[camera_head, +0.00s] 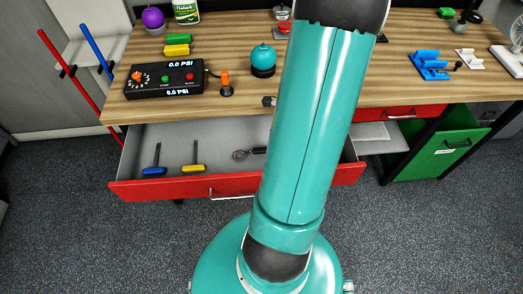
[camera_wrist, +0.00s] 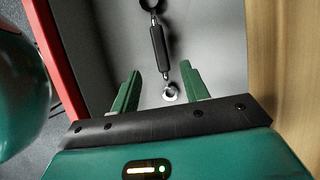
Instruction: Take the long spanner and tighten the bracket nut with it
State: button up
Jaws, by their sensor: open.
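A long tool with a black handle, likely the long spanner (camera_head: 259,150), lies in the open drawer (camera_head: 128,189), partly hidden by my arm in the head view. In the wrist view the spanner (camera_wrist: 160,50) runs down from a dark round end at the top edge to a small bright ring end. My gripper (camera_wrist: 161,68) is open and empty. Its two green fingers appear on either side of the spanner's lower end, with visible gaps; the height between cannot be told. My arm hides the gripper in the head view. I cannot make out the bracket nut.
Blue-handled (camera_head: 153,171) and yellow-handled (camera_head: 193,169) tools lie left in the drawer. The wooden bench (camera_head: 330,85) above carries a black pressure box (camera_head: 163,80), a teal round object (camera_head: 263,58) and blue parts (camera_head: 429,65). A green cabinet drawer (camera_head: 440,145) stands right.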

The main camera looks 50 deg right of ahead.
aim_at(265, 149)
jog(key=x, duration=0.9)
jog(key=shift+w, duration=0.2)
jog(key=shift+c, duration=0.4)
grip_shut()
